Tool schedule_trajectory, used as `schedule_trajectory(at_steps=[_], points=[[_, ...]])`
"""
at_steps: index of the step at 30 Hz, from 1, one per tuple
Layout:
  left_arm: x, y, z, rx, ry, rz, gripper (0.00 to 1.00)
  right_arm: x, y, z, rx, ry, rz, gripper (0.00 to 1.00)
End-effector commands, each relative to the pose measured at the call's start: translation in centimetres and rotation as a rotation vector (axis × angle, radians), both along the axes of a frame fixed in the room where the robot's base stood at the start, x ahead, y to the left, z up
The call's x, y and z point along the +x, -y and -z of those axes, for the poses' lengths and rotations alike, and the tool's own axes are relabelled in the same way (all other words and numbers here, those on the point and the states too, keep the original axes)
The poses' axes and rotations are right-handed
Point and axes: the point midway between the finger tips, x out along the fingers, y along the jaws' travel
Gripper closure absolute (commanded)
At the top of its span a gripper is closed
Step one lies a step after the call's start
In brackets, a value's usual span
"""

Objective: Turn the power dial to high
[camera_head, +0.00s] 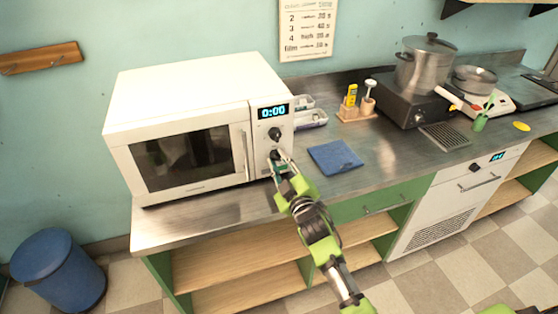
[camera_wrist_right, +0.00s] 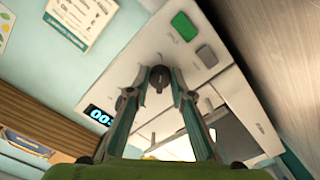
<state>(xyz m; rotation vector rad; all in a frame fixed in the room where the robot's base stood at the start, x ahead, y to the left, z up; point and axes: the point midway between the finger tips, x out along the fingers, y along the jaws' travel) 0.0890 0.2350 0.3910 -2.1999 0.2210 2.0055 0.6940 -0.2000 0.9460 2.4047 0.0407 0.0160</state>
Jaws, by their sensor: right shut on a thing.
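The white microwave (camera_head: 190,90) stands on the steel counter with its door closed. Its right panel has a lit display (camera_head: 272,111) reading 0:00, an upper dark dial (camera_head: 275,134) and a lower dark dial (camera_head: 274,155). My right gripper (camera_head: 277,163) is at the lower dial. In the right wrist view the fingertips of my right gripper (camera_wrist_right: 159,78) are shut on the dark dial (camera_wrist_right: 160,74), one on each side. I cannot read any power marks or tell the dial's setting. My left gripper is not in view.
A green button (camera_wrist_right: 184,26) and a grey button (camera_wrist_right: 207,55) sit close to the held dial. A blue cloth (camera_head: 335,157) lies on the counter right of the microwave. A wooden holder (camera_head: 355,113) and a pot (camera_head: 426,68) stand farther right.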

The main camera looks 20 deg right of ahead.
Motion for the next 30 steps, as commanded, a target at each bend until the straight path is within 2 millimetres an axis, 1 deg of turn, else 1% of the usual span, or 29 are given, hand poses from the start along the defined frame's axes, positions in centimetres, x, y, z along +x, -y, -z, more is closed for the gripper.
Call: schedule_trajectory(at_steps=[7,19,20,21,22,30], points=[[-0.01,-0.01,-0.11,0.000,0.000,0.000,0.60,-0.01,-0.01,0.03,0.049,-0.002,0.000,1.00],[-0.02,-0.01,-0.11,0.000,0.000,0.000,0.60,0.00,-0.02,0.06,0.056,-0.002,0.000,1.00],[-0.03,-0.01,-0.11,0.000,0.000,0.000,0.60,0.00,-0.02,0.06,0.056,-0.003,-0.001,0.76],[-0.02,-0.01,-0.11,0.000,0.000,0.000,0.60,0.00,-0.02,0.06,0.056,-0.003,-0.001,0.66],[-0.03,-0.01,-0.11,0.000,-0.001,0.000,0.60,0.00,-0.02,0.06,0.056,-0.003,-0.001,0.63],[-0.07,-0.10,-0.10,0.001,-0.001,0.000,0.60,-0.01,-0.02,0.04,0.054,-0.002,0.000,0.63]])
